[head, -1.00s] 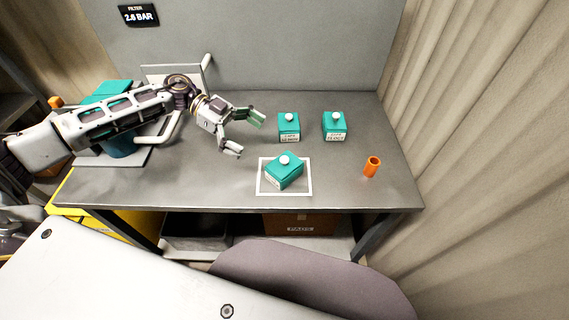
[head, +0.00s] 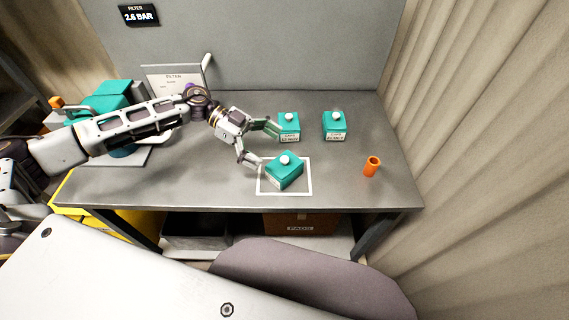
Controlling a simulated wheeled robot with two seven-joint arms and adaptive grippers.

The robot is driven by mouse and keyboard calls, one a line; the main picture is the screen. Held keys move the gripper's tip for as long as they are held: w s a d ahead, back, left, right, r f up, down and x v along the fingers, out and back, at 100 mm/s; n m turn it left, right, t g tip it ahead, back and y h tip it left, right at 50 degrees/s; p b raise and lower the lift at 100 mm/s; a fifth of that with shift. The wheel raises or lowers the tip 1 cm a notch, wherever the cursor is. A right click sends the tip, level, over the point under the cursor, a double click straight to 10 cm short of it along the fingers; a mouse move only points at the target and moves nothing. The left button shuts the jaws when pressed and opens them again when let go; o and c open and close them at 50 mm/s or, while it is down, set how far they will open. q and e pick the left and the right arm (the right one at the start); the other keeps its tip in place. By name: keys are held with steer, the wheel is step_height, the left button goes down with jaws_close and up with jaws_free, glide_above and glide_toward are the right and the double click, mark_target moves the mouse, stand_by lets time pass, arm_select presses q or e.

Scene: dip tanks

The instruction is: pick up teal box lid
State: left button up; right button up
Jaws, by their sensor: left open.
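A teal box lid (head: 284,170) with a white knob sits on a box inside the white square outline (head: 303,191) on the table. Two similar teal-lidded boxes stand behind it, one in the middle (head: 289,121) and one to the right (head: 334,121). My left gripper (head: 268,147) is open and empty. Its fingers point right, one near the middle back box and one close to the left corner of the outlined box. I cannot tell whether either finger touches a box. My right gripper is not in view.
An orange cup-like cylinder (head: 372,166) stands at the table's right.

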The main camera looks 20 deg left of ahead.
mark_target(283, 158)
arm_select(q)
steer(key=shift+d+f, duration=0.95)
steer(key=shift+d, duration=0.25)
steer(key=shift+x, duration=0.75)
